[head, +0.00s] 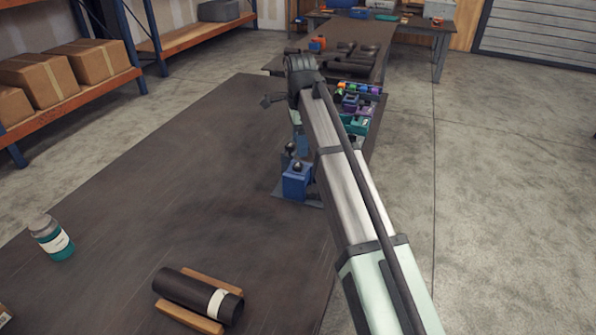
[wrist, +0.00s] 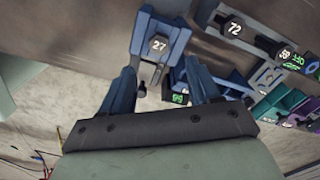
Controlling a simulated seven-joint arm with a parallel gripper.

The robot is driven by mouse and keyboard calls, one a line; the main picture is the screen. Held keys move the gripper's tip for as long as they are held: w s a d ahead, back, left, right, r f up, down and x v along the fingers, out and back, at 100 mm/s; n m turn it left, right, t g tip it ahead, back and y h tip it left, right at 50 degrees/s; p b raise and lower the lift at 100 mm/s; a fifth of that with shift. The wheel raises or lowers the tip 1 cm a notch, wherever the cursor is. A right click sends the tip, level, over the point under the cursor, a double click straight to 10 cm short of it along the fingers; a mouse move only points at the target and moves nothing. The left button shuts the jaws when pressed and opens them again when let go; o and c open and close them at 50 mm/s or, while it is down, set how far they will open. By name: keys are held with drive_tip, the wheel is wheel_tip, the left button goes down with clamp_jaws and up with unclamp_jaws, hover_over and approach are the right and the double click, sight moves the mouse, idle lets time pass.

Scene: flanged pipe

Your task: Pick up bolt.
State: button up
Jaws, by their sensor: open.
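In the wrist view, a bolt (wrist: 158,46) with a dark hexagonal head marked 27 sits in a blue holder (wrist: 142,27). My gripper (wrist: 158,72) is open, with its two blue fingers apart below the holder in the picture and nothing clearly held between them. Another dark hexagonal head (wrist: 233,29), marked 72, is to the right in a light holder. A head marked 59 (wrist: 284,53) is farther right. In the head view, my arm hides most of the gripper and part of the holders. A blue block (head: 295,183) with a dark knob on top stands beside the arm.
A dark pipe (head: 190,288) with a white band lies in a wooden cradle at the near table edge. A teal-and-white jar (head: 52,240) stands at left. Coloured holders, including a teal one (head: 354,127), crowd the right side behind my arm. The middle of the dark table (head: 190,180) is clear.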

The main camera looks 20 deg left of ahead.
sight(300, 165)
drive_tip(key=shift+f, duration=3.35)
clamp_jaws()
